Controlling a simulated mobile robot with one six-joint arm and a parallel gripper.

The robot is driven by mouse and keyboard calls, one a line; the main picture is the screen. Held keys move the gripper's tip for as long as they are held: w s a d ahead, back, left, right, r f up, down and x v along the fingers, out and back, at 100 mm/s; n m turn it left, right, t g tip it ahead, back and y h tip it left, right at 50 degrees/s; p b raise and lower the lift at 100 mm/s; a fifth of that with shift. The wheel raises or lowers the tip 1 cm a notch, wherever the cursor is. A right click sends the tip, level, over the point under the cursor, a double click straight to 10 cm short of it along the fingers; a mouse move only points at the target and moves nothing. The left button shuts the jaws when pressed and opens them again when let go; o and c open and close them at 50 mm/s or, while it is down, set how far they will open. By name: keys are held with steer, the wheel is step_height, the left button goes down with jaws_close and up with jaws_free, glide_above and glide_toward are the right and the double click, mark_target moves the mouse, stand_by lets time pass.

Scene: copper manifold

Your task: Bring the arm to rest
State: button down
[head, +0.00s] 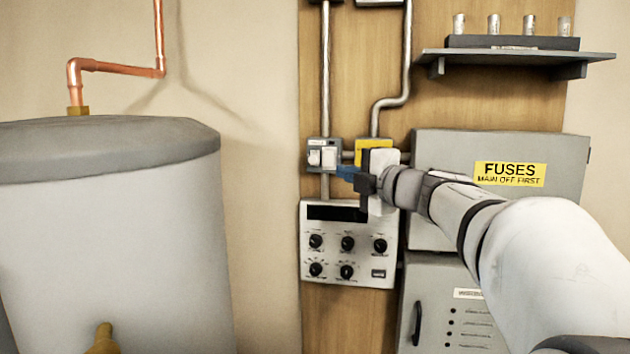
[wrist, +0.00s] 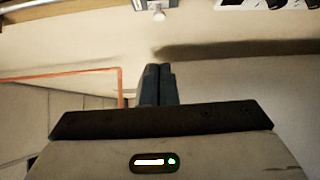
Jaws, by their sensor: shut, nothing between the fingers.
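My arm reaches in from the lower right of the head view, and my gripper (head: 345,172) points left in front of the wooden board. Its blue fingers are together with nothing between them. In the head view the fingers appear just right of and below a grey switch box (head: 322,152) with white switches; I cannot tell the gap in depth. In the wrist view the shut fingers (wrist: 158,72) show side by side at the centre, apart from anything else. My gripper partly hides a yellow-fronted box (head: 372,147) behind it.
A control panel with knobs (head: 348,272) is below my gripper. A fuse cabinet (head: 460,150) stands behind my arm, with a lower cabinet (head: 440,300) under it. A shelf (head: 515,57) with several cylinders is upper right. A tank (head: 110,240) and copper pipe (head: 120,68) are left.

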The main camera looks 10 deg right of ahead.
steer(key=s+d+f+m+g+h, duration=0.2)
steer(key=s+f+m+h, duration=0.2)
steer(key=f+m+h, duration=0.35)
steer(key=s+d+f+m+g+h, duration=0.2)
steer(key=s+f+m+h, duration=0.25)
steer(key=f+m, duration=0.55)
steer(key=s+a+f+m+g+y, duration=0.2)
steer(key=s+a+f+g, duration=0.2)
steer(key=s+f, duration=0.4)
steer(key=s+a+f+m+g+y, duration=0.2)
steer(key=s+a+f+m+g, duration=0.1)
steer(key=s+f, duration=0.4)
steer(key=s+a+g, duration=0.1)
steer(key=s+g, duration=0.1)
steer(key=s, duration=0.1)
steer(key=shift+s+a+f, duration=0.25)
steer(key=shift+a+f, duration=0.1)
